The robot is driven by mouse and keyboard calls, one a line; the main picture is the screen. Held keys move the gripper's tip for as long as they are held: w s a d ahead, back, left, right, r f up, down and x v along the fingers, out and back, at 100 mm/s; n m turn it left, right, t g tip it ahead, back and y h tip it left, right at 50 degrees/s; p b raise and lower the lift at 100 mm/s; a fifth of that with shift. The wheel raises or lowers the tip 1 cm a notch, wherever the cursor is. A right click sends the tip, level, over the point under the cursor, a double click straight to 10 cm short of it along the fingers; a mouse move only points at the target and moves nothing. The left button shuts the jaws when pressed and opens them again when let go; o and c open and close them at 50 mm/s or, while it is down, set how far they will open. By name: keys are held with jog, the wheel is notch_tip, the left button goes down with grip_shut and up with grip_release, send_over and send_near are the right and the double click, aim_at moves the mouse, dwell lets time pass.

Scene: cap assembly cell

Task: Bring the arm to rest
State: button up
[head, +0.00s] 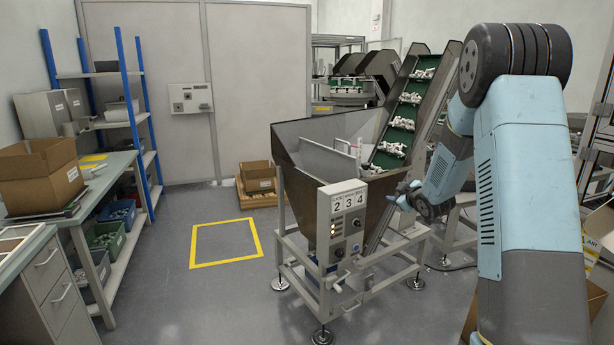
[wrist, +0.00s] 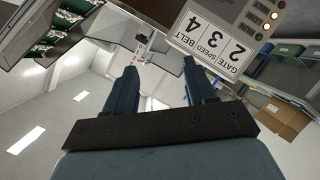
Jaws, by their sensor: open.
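My gripper (wrist: 162,90) is open in the wrist view. Its two blue fingers stand apart with nothing between them. In the head view my blue arm fills the right side. Its forearm reaches down and left, ending in front of the hopper machine's right side, where the fingers are small and partly unclear. The hopper's control box (head: 345,224) carries the digits 2 3 4 and stands left of my gripper. The box also shows in the wrist view (wrist: 213,42), where its label appears turned over. I cannot tell the exact gap between gripper and machine.
The steel hopper (head: 300,160) and its green inclined conveyor (head: 398,135) stand close to my arm. A workbench (head: 100,180) with a cardboard box (head: 38,178) and blue-posted shelves is at left.

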jog(key=s+a+r+m+g+h, duration=0.1)
jog(key=s+r+m+g+h, duration=0.15)
jog(key=s+r, duration=0.65)
jog(key=s+r+m+g+h, duration=0.1)
jog(key=s+r+m, duration=0.4)
jog(key=s, duration=0.6)
jog(key=s+a+m+g, duration=0.1)
jog(key=s+a+g, duration=0.1)
jog(key=s, duration=1.3)
jog(key=s+a+r+m+g, duration=0.1)
jog(key=s+a+m+g, duration=0.1)
jog(key=s, duration=1.3)
jog(key=shift+a+r+g+y, duration=0.15)
jog(key=shift+a+g+y, duration=0.35)
jog(key=shift+a, duration=0.7)
